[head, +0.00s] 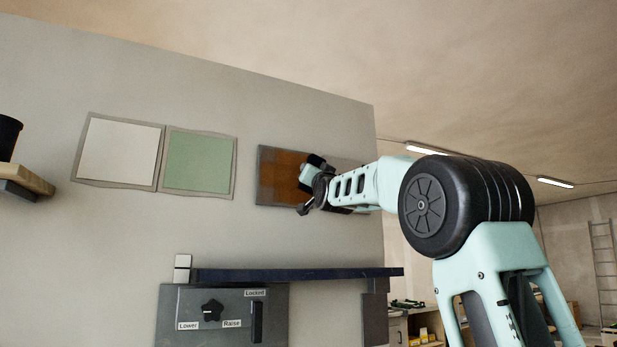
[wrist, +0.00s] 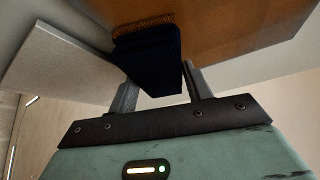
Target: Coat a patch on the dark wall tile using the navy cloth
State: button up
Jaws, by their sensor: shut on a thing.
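The dark wall tile (head: 266,158) is on the grey wall at the right, partly behind my arm. An orange-brown area (head: 281,180) covers much of its visible left and middle part, with grey edges around it. My gripper (head: 309,178) is in front of the tile in the head view; its fingertips are hard to make out there. In the wrist view, my gripper (wrist: 158,88) is shut on the navy cloth (wrist: 150,62), a thick folded pad. The cloth's far end is against or very close to the orange-brown surface (wrist: 235,30), beside a rough brown strip.
A white tile (head: 120,152) and a green tile (head: 200,163) are on the wall to the left. Below are a dark narrow shelf (head: 300,274) and a control panel (head: 185,318) with a knob and labels. A wooden shelf (head: 25,178) juts in at far left.

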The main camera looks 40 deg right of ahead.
jog(key=shift+r+p, duration=1)
jog(key=shift+r, duration=0.3)
jog(key=shift+w+a, duration=0.3)
jog(key=shift+a, duration=0.6)
jog(key=shift+w+a, duration=0.3)
jog(key=shift+a, duration=0.6)
jog(key=shift+w+a+p, duration=0.45)
jog(key=shift+a+p, duration=0.25)
jog(key=shift+a, duration=1)
jog(key=shift+w+a+p, duration=0.5)
jog(key=shift+a+p, duration=0.25)
jog(key=shift+a, duration=0.95)
jog(key=shift+w+a+p, duration=0.45)
jog(key=shift+a+p, duration=0.25)
jog(key=shift+a, duration=1)
jog(key=shift+f, duration=0.1)
jog(key=shift+s+a+b, duration=0.2)
jog(key=shift+s+b, duration=0.2)
jog(key=shift+s, duration=0.15)
jog(key=shift+s+a+b, duration=0.2)
jog(key=shift+s+b, duration=0.05)
jog(key=shift+s, duration=0.55)
jog(key=shift+s+a+b, duration=0.2)
jog(key=shift+s+b, duration=0.05)
jog(key=shift+s, duration=0.5)
jog(key=shift+s+a+b, duration=0.2)
jog(key=shift+s+b, duration=0.05)
jog(key=shift+s, duration=0.55)
